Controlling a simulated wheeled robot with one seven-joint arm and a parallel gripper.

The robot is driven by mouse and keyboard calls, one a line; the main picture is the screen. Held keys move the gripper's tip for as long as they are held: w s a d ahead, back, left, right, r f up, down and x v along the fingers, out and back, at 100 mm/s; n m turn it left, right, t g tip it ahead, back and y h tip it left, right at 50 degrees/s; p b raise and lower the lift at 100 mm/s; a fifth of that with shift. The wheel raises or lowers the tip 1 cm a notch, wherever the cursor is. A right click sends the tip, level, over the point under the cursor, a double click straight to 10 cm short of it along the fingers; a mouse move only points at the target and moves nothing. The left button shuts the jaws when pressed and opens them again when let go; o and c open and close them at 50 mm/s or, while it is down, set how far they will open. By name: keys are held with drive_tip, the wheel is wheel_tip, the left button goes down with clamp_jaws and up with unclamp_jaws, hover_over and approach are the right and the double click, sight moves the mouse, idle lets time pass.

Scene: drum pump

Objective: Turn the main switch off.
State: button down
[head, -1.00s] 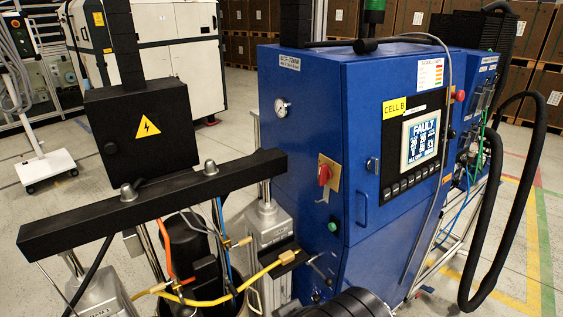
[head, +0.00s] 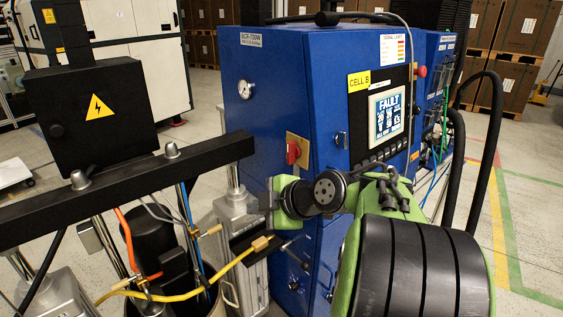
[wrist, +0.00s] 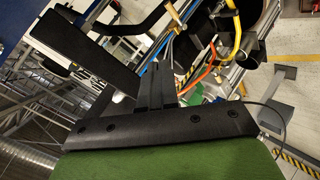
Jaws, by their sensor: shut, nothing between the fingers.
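The main switch (head: 293,153) is a red rotary handle on a yellowish plate on the blue cabinet's (head: 287,100) left face, below the gauge. Its handle looks roughly upright in the head view; the exact angle is too small to tell. My green and black arm stands in front of the cabinet, with its wrist end below the switch and apart from it in the picture. My gripper (wrist: 155,82) shows in the wrist view as black fingers, shut and empty. They point toward hoses and the frame. The switch cannot be made out in the wrist view.
A black crossbar (head: 130,185) carrying a black electrical box (head: 92,108) runs left of the cabinet. Yellow (head: 205,275), orange and blue hoses hang around the pump below. The cabinet's screen (head: 386,113) reads FAULT. Thick black hoses loop at the right. Open floor lies farther right.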

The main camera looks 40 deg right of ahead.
drive_tip(key=s+d+r+n+t+h+b, duration=0.1)
drive_tip(key=s+d+r+n+t, duration=0.25)
drive_tip(key=d, duration=0.55)
drive_tip(key=s+d+r+n+t+h+b, duration=0.1)
drive_tip(key=s+d+r+t, duration=0.1)
drive_tip(key=s+d+t, duration=0.35)
drive_tip(key=g+p, duration=0.2)
drive_tip(key=p, duration=0.1)
approach(293, 147)
drive_tip(key=w, duration=0.7)
